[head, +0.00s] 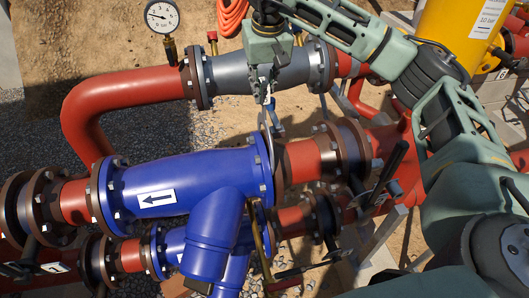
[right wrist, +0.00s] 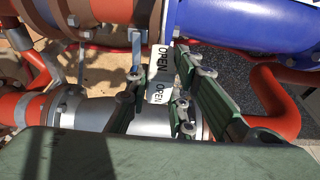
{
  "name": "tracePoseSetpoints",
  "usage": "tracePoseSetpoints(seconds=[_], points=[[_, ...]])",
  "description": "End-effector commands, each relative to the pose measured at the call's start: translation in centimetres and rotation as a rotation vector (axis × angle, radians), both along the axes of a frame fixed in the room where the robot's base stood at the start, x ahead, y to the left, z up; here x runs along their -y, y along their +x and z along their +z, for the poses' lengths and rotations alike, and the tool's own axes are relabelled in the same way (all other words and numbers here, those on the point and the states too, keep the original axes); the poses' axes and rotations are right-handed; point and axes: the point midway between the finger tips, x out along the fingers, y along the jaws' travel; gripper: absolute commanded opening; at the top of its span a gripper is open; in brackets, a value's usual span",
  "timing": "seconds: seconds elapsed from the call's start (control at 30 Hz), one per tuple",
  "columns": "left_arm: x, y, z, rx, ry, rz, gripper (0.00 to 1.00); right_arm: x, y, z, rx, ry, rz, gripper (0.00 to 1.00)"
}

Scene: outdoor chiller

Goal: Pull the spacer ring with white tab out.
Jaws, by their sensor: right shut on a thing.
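The white tab of the spacer ring, marked OPEN, shows in the right wrist view (right wrist: 159,65). The tab runs between the fingers of my right gripper (right wrist: 160,108), which is shut on it. In the head view, my right gripper (head: 264,88) points down above the joint between the blue body (head: 180,182) and the red pipe's brown flange (head: 281,163). A thin grey edge of the spacer ring (head: 268,138) shows at this joint, below the fingertips. The rest of the ring is hidden, so I cannot tell how far it sits in. My left gripper is out of view.
A grey pipe section (head: 275,70) with red pipes runs just behind my right gripper. A pressure gauge (head: 162,16) stands at the upper left. A yellow cylinder (head: 456,25) stands at the upper right. Lower blue and red pipes crowd the front. Gravel and sand lie beneath.

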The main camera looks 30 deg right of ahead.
Motion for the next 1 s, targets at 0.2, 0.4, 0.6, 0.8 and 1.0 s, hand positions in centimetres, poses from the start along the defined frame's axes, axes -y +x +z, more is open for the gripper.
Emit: tracePoseSetpoints(seconds=[0.2,0.4,0.6,0.8,1.0], points=[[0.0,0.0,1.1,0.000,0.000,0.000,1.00,0.0,0.0,1.4,0.002,0.000,0.000,0.00],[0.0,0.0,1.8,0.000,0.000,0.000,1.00,0.0,0.1,2.5,0.002,0.001,0.000,0.00],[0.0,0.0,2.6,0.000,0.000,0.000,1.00,0.0,0.0,3.4,0.002,0.001,0.000,0.00],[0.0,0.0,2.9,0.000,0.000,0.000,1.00,0.0,0.0,3.9,0.002,0.000,0.000,0.00],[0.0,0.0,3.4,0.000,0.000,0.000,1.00,0.0,0.0,4.5,0.002,0.001,0.000,0.00]])
